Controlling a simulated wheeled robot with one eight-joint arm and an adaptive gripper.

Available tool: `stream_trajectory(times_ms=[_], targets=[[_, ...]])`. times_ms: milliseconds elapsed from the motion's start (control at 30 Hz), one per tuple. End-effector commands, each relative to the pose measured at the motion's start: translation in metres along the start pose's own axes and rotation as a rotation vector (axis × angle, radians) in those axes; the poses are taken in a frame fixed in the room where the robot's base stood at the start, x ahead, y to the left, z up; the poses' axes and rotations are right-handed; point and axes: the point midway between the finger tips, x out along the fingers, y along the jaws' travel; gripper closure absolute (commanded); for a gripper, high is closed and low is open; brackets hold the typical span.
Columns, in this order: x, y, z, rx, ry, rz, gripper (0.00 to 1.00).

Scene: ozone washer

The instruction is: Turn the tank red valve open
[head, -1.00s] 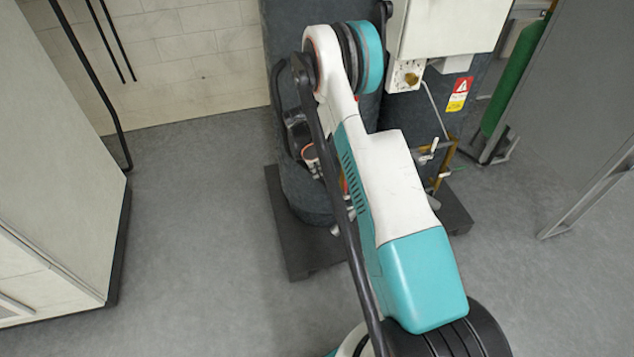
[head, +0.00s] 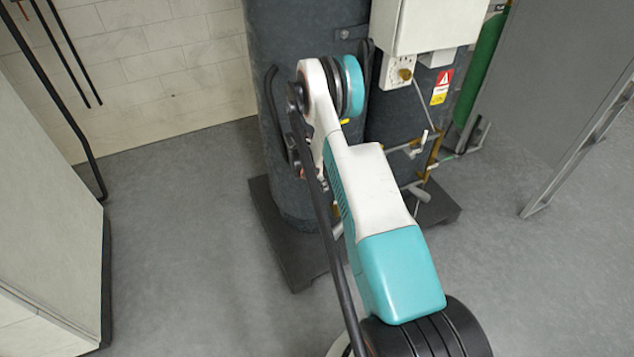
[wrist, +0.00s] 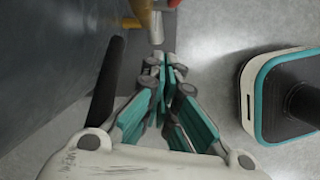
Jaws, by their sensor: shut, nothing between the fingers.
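A dark grey tank (head: 290,195) stands upright behind my arm in the head view. My gripper is hidden behind my arm there. In the wrist view my gripper (wrist: 157,66) is shut and empty, with its fingertips together close to a pale pipe end (wrist: 157,28). A yellow-brown fitting (wrist: 140,10) sits just above the fingertips, at the top edge. A small red piece (wrist: 174,3) is cut off by the top edge beside it; I cannot tell whether it is the red valve. The dark tank side fills the left of the wrist view.
The tank stands on a dark base plate (head: 292,270). A white box (head: 425,22), thin pipes with a handle (head: 420,148) and a grey panel (head: 555,80) are on the right. A white cabinet (head: 45,230) is on the left, with clear floor (head: 180,220) between.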

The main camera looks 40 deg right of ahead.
Motion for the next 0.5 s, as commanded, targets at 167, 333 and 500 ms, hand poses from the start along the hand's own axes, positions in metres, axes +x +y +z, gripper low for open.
stream_trajectory(times_ms=[167, 333, 500], targets=[[0.024, 0.0, 0.013, 0.003, 0.0, -0.001, 1.0], [0.028, 0.0, 0.031, 0.001, 0.0, -0.001, 1.0], [0.028, 0.0, 0.038, 0.0, 0.0, -0.001, 1.0]])
